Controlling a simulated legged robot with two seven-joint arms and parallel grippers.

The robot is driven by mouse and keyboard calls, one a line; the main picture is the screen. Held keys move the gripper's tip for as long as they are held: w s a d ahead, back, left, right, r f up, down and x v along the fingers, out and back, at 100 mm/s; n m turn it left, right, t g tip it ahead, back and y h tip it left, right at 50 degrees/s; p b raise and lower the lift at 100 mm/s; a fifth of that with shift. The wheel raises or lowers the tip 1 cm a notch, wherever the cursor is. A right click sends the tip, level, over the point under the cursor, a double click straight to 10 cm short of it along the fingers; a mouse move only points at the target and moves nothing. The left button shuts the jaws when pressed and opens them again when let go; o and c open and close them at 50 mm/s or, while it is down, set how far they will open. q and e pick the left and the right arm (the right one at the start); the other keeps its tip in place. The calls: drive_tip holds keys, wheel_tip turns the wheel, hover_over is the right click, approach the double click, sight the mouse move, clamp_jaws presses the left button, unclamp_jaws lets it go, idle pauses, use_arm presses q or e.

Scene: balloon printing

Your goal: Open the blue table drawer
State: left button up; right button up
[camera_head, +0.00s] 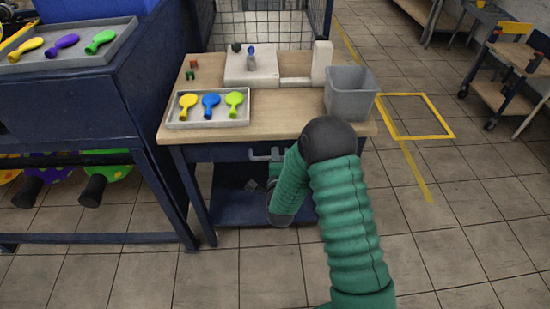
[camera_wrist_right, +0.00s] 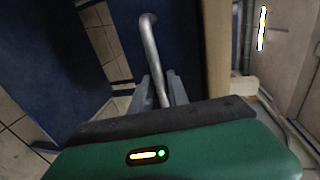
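The blue table drawer (camera_head: 225,154) is a dark blue front under the wooden tabletop, and it looks shut. Its grey metal bar handle (camera_head: 258,157) shows just left of my right arm. In the right wrist view the handle (camera_wrist_right: 151,45) runs down between the two grey fingers of my right gripper (camera_wrist_right: 160,90). The fingers stand apart on either side of the bar, with small gaps visible, so the gripper looks open around it. In the head view my green forearm hides most of this gripper and part of the drawer front. My left gripper is not in view.
The wooden tabletop (camera_head: 285,112) holds a tray (camera_head: 208,121) with yellow, blue and green balloons, a white device (camera_head: 250,70) and a grey bin (camera_head: 350,96). A dark blue table (camera_head: 70,105) stands close at left. The tiled floor in front is clear.

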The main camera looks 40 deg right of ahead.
drive_tip(key=shift+c, duration=0.3)
clamp_jaws()
drive_tip(key=shift+s+f, duration=0.1)
idle(1.0)
